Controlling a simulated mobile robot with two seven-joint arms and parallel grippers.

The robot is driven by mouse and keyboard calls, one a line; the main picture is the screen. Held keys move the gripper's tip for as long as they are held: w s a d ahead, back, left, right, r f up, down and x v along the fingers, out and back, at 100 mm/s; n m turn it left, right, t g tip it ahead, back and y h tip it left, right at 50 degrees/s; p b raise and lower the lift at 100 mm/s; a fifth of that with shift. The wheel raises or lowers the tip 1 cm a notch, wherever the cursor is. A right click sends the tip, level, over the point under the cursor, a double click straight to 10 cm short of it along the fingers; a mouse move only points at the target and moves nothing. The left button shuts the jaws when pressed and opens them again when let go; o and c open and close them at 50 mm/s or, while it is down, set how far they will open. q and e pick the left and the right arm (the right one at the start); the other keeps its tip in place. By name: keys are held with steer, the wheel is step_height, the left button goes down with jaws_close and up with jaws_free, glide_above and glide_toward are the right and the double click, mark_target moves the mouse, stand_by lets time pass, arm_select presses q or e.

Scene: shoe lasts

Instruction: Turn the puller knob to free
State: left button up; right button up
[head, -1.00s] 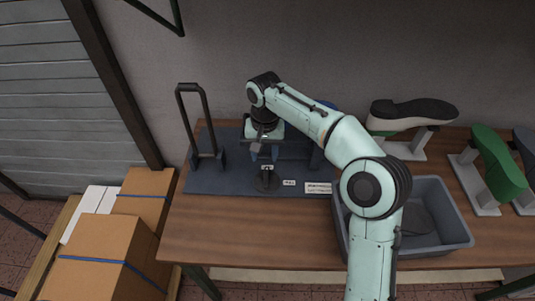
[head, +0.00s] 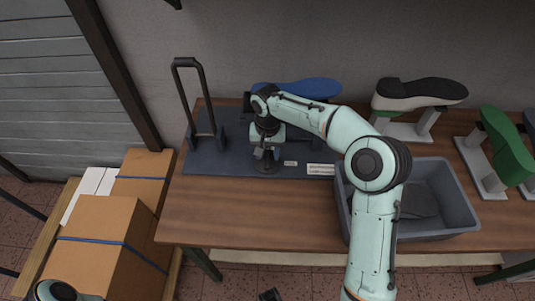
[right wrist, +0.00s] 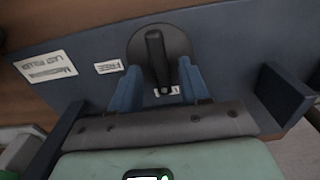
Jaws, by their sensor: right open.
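The puller knob (right wrist: 155,55) is a black bar handle on a round dark base, on the blue-grey puller board (right wrist: 75,95). In the right wrist view the bar lies between my open right fingers (right wrist: 160,82), with a gap visible on each side. Its near end points at a partly hidden white label (right wrist: 165,91); the FREE label (right wrist: 108,66) is to its left. In the head view my right gripper (head: 267,155) is over the knob's base (head: 267,169) and hides most of the knob.
A black upright lever frame (head: 190,95) stands left on the board. A blue last (head: 297,88) is behind my arm. A grey bin (head: 455,225) is to the right, with shoe (head: 425,92) and green lasts (head: 508,145) beyond. The table's front left is clear.

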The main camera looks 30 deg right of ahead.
steer(key=shift+f, duration=0.45)
steer(key=shift+c, duration=0.4)
jaws_close()
